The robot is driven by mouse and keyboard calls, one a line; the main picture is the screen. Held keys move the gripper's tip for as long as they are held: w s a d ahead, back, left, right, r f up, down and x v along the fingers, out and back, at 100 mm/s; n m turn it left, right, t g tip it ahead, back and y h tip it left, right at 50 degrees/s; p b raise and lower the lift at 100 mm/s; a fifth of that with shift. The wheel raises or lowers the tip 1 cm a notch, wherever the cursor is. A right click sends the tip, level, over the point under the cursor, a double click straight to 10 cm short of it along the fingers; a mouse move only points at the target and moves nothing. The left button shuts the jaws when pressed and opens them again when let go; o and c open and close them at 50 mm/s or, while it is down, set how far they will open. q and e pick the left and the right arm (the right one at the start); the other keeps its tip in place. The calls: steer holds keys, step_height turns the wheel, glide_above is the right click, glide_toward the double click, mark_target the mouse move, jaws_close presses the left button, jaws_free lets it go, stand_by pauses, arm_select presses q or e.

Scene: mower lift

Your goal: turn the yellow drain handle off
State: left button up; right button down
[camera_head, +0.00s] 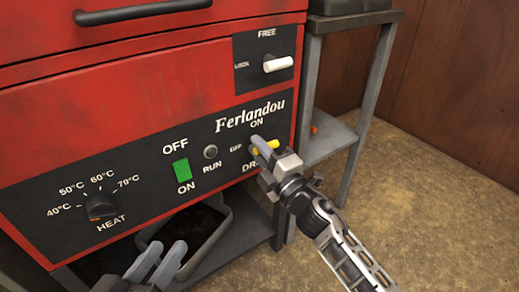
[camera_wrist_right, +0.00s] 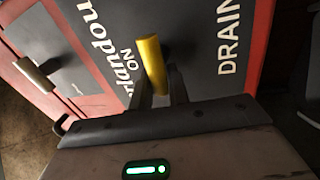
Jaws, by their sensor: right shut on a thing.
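The yellow drain handle (camera_head: 272,143) is on the dark panel of the red machine, by the ON, OFF and DRAIN lettering. My right gripper (camera_head: 262,146) is shut on it, and its fingers partly cover it in the head view. In the right wrist view the yellow handle (camera_wrist_right: 150,62) stands out between the fingers of my right gripper (camera_wrist_right: 165,92). Its exact angle against the ON and OFF marks is hard to tell. My left gripper (camera_head: 164,260) is at the bottom of the head view, away from the handle, with a gap between its fingers.
The panel also holds a green switch (camera_head: 181,172), a RUN button (camera_head: 210,152), a black HEAT knob (camera_head: 101,206) and a white FREE/LOCK lever (camera_head: 277,64). A dark tray (camera_head: 222,240) sits below the machine. A grey metal stand (camera_head: 366,110) is at the right, with open floor in front.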

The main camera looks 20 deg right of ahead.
steer(key=shift+d+f+n, duration=0.15)
steer(key=shift+n, duration=0.45)
steer(key=c, duration=1.4)
jaws_free()
arm_select(q)
steer(key=shift+s, duration=0.1)
arm_select(e)
steer(key=shift+s, duration=0.15)
arm_select(q)
steer(key=shift+f+p, duration=0.35)
steer(key=shift+f, duration=0.05)
arm_select(e)
steer(key=v, duration=1.5)
steer(key=shift+s+d, duration=0.25)
steer(key=shift+f, duration=0.1)
